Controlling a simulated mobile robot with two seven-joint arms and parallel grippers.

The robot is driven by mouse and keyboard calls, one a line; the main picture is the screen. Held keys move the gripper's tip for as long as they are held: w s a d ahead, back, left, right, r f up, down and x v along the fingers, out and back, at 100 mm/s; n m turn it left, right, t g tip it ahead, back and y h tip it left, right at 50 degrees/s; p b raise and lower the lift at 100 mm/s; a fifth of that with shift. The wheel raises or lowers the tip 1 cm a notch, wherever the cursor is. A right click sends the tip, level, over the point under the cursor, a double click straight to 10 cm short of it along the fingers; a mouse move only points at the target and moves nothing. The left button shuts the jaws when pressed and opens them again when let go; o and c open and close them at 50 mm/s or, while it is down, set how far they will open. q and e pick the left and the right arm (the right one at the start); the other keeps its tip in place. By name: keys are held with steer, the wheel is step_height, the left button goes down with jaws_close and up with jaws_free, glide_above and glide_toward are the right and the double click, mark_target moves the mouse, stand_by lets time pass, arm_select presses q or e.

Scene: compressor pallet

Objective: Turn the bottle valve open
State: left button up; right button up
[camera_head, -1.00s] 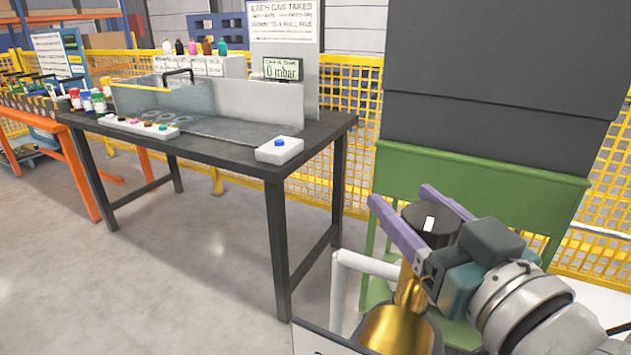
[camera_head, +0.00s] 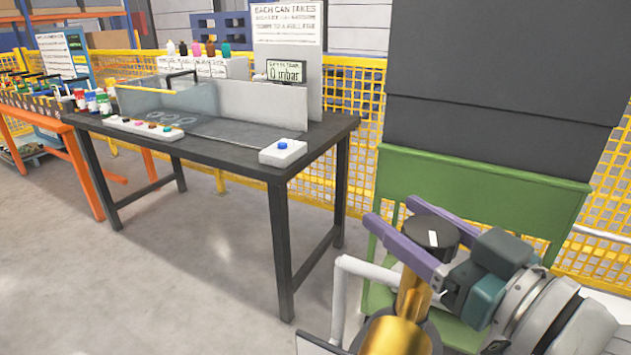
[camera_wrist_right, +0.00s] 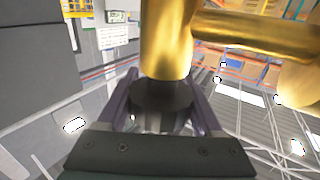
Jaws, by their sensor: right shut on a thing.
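The bottle valve is a round black knob (camera_head: 430,236) with a white mark on top, on the brass neck (camera_head: 413,297) of a gold bottle (camera_head: 398,335) at the lower right of the head view. My right gripper (camera_head: 392,212) is shut on the knob, with one purple finger on each side. The wrist view shows the black knob (camera_wrist_right: 162,97) between the fingers and the brass body (camera_wrist_right: 167,45) beyond it. The bottle's lower part is cut off by the picture edge. My left gripper is not in view.
A green frame (camera_head: 470,185) with dark panels stands behind the bottle. A white pipe (camera_head: 341,300) stands left of it. A dark workbench (camera_head: 225,150) holds a blue-button box (camera_head: 283,152) and a display reading 0 mbar (camera_head: 286,71). Open floor lies in front.

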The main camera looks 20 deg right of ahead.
mark_target(429, 239)
steer(key=n+y, duration=0.2)
steer(key=y, duration=0.1)
steer(key=shift+a+g, duration=0.15)
steer(key=shift+g, duration=0.25)
steer(key=shift+s+a+n+g+y+b, duration=0.5)
steer(key=shift+n+g+y+b, duration=1.3)
steer(key=shift+n+g+b, duration=1.6)
steer(key=shift+s+a+n+g+y+b, duration=0.15)
steer(key=shift+s+n+g+y+b, duration=0.7)
steer(key=shift+n+g+y+b, duration=2.4)
steer(key=shift+s+a+n+g+y+b, duration=0.5)
steer(key=shift+n+g+b, duration=1.75)
steer(key=shift+g+b, duration=2.65)
steer(key=shift+s+d+r, duration=0.1)
steer(key=shift+s+d, duration=0.05)
steer(key=o, duration=1.4)
steer(key=shift+c, duration=0.2)
